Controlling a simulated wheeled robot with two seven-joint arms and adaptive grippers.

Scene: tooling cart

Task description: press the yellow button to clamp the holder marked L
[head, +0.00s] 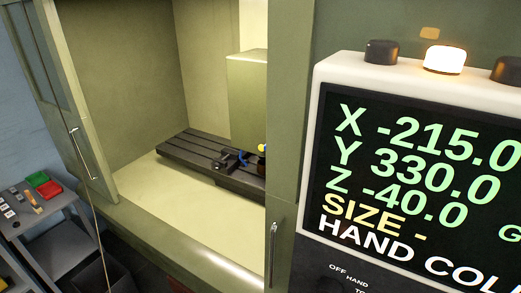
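No button that I can tell for sure is the yellow one is in the head view. A small yellow round part (262,148) shows at the right end of the slotted table inside the machine, partly cut off by the door frame. I cannot make out a holder marked L; small items on the cart at the left are too small to read. Neither of my grippers is in view.
The machine's dark slotted table (190,155) bears a dark vise-like block (230,159). A control panel (318,110) with a glowing amber lamp (443,60) fills the right.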

